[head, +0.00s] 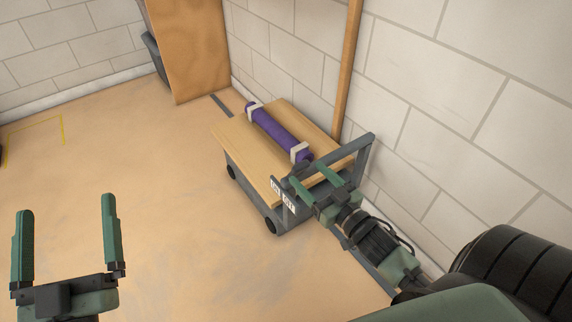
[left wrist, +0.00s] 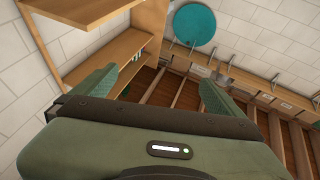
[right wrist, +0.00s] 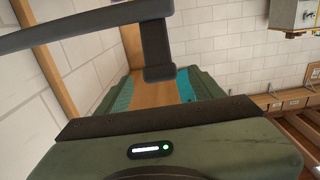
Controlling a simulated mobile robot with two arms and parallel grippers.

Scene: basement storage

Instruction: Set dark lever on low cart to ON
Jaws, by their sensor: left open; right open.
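The low cart (head: 232,134) has a wooden deck and a grey frame, and stands along the wall. White label plates (head: 289,204) sit at its near corner; their print is too small to read surely. I cannot clearly pick out the dark lever beside them or tell its setting. My right gripper (head: 311,178) is open at the cart's handle end, just right of the labels. In the right wrist view a grey bar with a dark upright piece (right wrist: 158,50) crosses in front of the fingers. My left gripper (head: 66,205) is open and empty over the floor, away from the cart.
A purple roll (head: 276,130) lies on the deck under two pale straps. A grey handle frame (head: 358,150) rises at the cart's right end. A wooden board (head: 190,48) and a post (head: 347,70) stand by the wall. The floor left of the cart is clear.

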